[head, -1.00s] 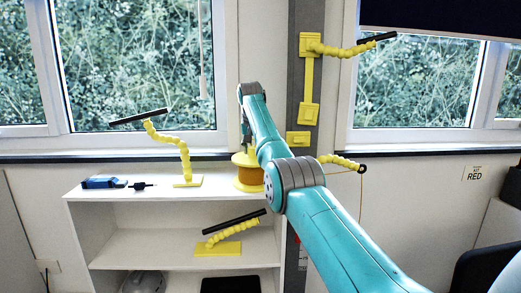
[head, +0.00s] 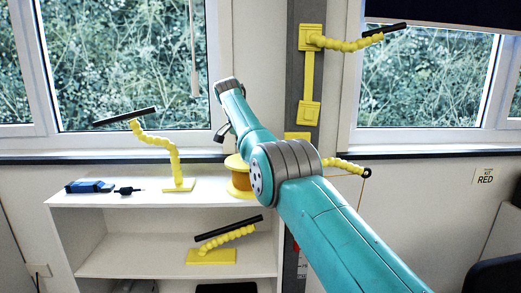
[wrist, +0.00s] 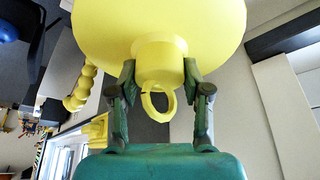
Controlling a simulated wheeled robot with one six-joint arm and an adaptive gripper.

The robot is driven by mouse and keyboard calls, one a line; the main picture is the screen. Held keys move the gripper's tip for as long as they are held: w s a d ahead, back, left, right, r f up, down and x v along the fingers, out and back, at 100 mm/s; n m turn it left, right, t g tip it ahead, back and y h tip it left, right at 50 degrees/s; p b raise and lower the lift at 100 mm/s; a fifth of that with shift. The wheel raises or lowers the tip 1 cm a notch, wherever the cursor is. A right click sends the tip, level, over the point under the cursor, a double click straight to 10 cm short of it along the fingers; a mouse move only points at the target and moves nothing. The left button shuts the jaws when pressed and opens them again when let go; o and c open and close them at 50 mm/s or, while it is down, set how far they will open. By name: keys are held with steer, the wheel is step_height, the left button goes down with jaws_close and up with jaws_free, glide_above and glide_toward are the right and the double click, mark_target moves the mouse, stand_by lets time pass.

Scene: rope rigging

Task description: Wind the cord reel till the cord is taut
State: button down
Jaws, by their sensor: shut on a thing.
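The cord reel (head: 239,181) stands at the right end of the white shelf top, with yellow flanges and orange winding between them. My arm hides its right part. In the wrist view, a yellow flange (wrist: 160,20) carries a round hub with a small loop (wrist: 158,103). My gripper (wrist: 158,66) has one finger on each side of this hub and is shut on it. A yellow beaded arm ends in a dark ring (head: 367,172) at the right. A thin cord (head: 361,188) shows near that ring; its tautness is hard to tell.
A yellow stand with a black bar (head: 172,160) and a blue tool (head: 89,186) are on the shelf top, left of the reel. Another yellow stand (head: 211,257) is on the lower shelf. A yellow bracket (head: 309,75) is fixed to the grey post above.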

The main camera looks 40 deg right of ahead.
steer(key=shift+f, duration=0.1)
stand_by(0.5)
steer(key=c, duration=0.5)
jaws_free()
steer(key=shift+d, duration=0.15)
